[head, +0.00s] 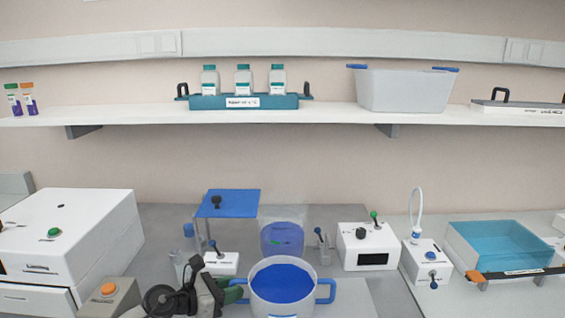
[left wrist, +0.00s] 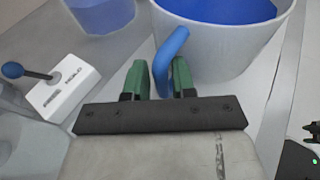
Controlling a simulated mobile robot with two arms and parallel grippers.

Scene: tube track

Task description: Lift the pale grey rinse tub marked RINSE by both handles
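The pale grey round tub (head: 283,294) stands on the bench at front centre, with blue inside and a blue handle on each side. Its label is cut off at the bottom edge, so I cannot read it. My left gripper (head: 232,290) is at the tub's left handle (head: 238,283). In the left wrist view, the left gripper's green fingers (left wrist: 160,82) stand on either side of the blue handle (left wrist: 166,60), with a narrow gap visible on one side. The right handle (head: 326,291) is free. My right gripper does not show in the head view.
A blue raised plate (head: 228,203) and a small white switch box (head: 221,263) stand left of the tub. A blue container (head: 283,239) is behind it. A white box (head: 368,247) stands to the right. A grey bin (head: 405,90) sits on the shelf.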

